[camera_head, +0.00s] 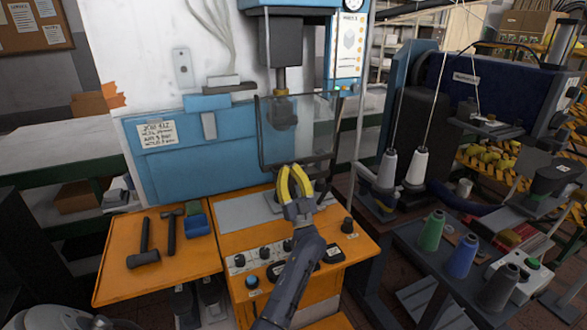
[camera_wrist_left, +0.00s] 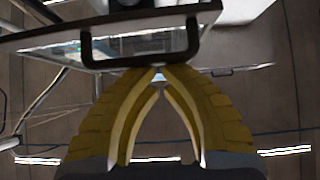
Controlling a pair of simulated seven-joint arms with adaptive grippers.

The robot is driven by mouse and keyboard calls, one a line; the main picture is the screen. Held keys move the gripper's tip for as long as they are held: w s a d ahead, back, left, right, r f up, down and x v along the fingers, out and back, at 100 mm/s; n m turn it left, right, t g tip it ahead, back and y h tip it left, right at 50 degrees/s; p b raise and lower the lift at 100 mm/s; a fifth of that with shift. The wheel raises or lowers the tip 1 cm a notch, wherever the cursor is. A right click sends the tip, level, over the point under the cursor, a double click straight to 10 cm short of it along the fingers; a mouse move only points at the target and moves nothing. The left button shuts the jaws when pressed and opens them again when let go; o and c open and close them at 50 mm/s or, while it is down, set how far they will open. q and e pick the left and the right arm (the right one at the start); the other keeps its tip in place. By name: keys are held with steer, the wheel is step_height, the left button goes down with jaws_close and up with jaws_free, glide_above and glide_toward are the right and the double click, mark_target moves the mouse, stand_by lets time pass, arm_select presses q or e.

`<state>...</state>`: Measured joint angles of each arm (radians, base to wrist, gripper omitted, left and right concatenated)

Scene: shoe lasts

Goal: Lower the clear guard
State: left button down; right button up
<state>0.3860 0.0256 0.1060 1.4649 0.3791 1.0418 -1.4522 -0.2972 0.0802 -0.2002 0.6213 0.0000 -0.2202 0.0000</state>
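The clear guard (camera_head: 310,122) is a transparent panel in a dark frame, hanging upright at the front of the blue press, above the orange worktable. In the left wrist view, a black bar handle (camera_wrist_left: 140,61) shows along its near edge. My left gripper (camera_head: 290,167), with yellow fingers, is just below and in front of the guard's lower edge. In the left wrist view, its fingertips (camera_wrist_left: 159,72) come almost together right at the handle bar; whether they touch it I cannot tell. Nothing shows held between the fingers. My right gripper is not in view.
The orange worktable (camera_head: 110,284) carries two dark hammers (camera_head: 145,245) and a small blue-green block (camera_head: 197,222) at left. Black knobs (camera_head: 265,253) line its front panel below my left arm. A sewing machine and thread cones (camera_head: 432,230) stand at right.

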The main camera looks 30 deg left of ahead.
mark_target(271, 153)
arm_select(q)
steer(key=s+d+f, duration=0.4)
steer(key=d, duration=0.2)
steer(key=s+a+r+n+g, duration=0.1)
steer(key=s+r+n+g, duration=0.3)
steer(key=n+g, duration=0.1)
steer(key=w+a+r+m+h, duration=0.1)
steer(key=w+a+r, duration=0.1)
steer(key=w+a+r+m+t+h, duration=0.1)
steer(key=a, duration=0.2)
steer(key=w+a+r+m+h, duration=0.2)
steer(key=shift+w+a+r+t, duration=0.3)
steer(key=shift+w+a, duration=0.05)
step_height(271, 153, down, 2)
steer(key=shift+d+f, duration=0.1)
steer(key=shift+f, duration=1.05)
